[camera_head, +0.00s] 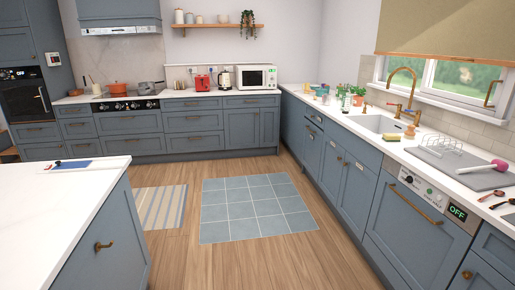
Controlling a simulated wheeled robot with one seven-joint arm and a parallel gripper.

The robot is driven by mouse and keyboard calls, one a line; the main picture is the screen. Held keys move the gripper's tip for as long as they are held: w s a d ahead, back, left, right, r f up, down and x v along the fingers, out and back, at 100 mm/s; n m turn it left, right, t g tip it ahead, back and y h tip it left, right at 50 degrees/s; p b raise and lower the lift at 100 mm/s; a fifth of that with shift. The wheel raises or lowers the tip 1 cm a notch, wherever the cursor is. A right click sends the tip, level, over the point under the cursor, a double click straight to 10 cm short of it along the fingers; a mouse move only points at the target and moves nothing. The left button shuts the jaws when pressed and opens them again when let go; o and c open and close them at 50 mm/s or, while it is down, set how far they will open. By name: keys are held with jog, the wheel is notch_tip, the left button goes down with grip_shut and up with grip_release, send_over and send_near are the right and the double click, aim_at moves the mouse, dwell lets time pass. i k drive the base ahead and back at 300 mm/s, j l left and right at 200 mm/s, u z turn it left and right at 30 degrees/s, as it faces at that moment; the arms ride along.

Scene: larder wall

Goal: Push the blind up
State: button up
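The blind (446,28) is an olive-beige roller blind at the upper right. It hangs over the upper part of the window (455,80), and its brown lower edge (445,58) crosses just above the tap's arch. The lower part of the window is uncovered and shows greenery outside. The top of the blind is cut off by the picture's edge. My gripper is not in view.
A sink (380,124) with a brass tap (404,80) lies below the window. The right counter holds plants, a dish rack (440,145) and utensils.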

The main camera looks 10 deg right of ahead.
aim_at(505, 63)
jog(key=i+z, duration=0.15)
jog(key=i, duration=0.45)
jog(key=i+j+z, duration=0.1)
jog(key=i, duration=0.55)
jog(key=i+j+z, duration=0.15)
jog(key=i, duration=0.45)
jog(key=i+j+z, duration=0.2)
jog(key=i+z, duration=0.2)
jog(key=i+j+z, duration=0.25)
jog(key=z, duration=0.15)
jog(key=i+j+z, duration=0.3)
jog(key=z, duration=0.15)
jog(key=i+j+z, duration=0.15)
jog(key=j+z, duration=0.25)
jog(key=j, duration=0.15)
jog(key=i+j+z, duration=0.15)
jog(key=j+z, duration=0.25)
jog(key=j, duration=0.1)
